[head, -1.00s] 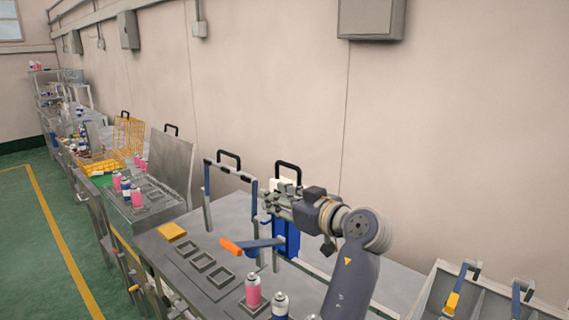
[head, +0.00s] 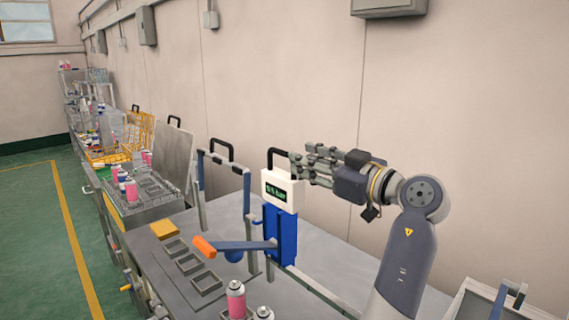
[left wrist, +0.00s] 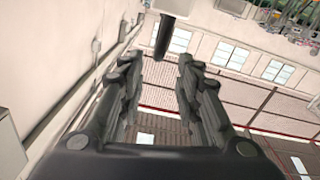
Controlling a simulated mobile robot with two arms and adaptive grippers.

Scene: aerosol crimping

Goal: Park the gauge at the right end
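The gauge (head: 281,190) is a white box with a dark green display and a black handle on top. It sits above a blue body (head: 279,235) with a lever ending in an orange grip (head: 204,247). My left gripper (head: 300,167) is just right of the gauge's top, its fingers pointing left at handle height. In the left wrist view the fingers (left wrist: 155,75) are spread apart with nothing between them. A dark bar, seemingly the handle (left wrist: 162,38), shows beyond the fingertips. I cannot tell if the fingers touch the gauge. My right gripper is not in view.
A blue-grey frame (head: 247,205) stands left of the gauge. Square holders (head: 189,263), a yellow block (head: 164,229) and a pink can (head: 236,299) are on the grey bench (head: 150,262). A rail (head: 318,289) runs toward the lower right, partly behind my arm.

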